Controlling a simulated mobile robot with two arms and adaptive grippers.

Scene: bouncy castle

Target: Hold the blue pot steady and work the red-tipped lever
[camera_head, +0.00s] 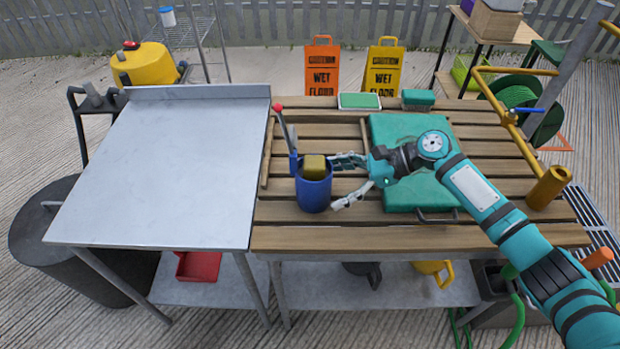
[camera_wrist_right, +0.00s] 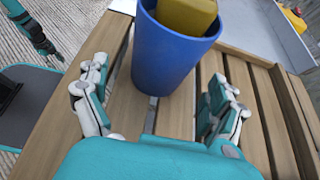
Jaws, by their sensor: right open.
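The blue pot (camera_head: 314,194) stands upright on the slatted wooden table, close to the metal-topped table; a yellow block (camera_head: 314,167) sits in its mouth. The red-tipped lever (camera_head: 284,128) rises just behind and left of the pot, leaning left; its lower end is partly hidden by the pot. My right gripper (camera_head: 338,182) is open at the pot's right side, fingers pointing at it. In the right wrist view the pot (camera_wrist_right: 168,60) is ahead of and between the spread fingers, apart from them. What seems to be my left gripper (camera_wrist_right: 38,36) shows small at that view's upper left, its jaws unclear.
A teal case (camera_head: 400,195) lies under my right forearm. A green-topped tray (camera_head: 360,101) and a green box (camera_head: 418,98) are at the back edge. A yellow pipe frame (camera_head: 515,120) stands at the right. The metal tabletop (camera_head: 170,165) is bare.

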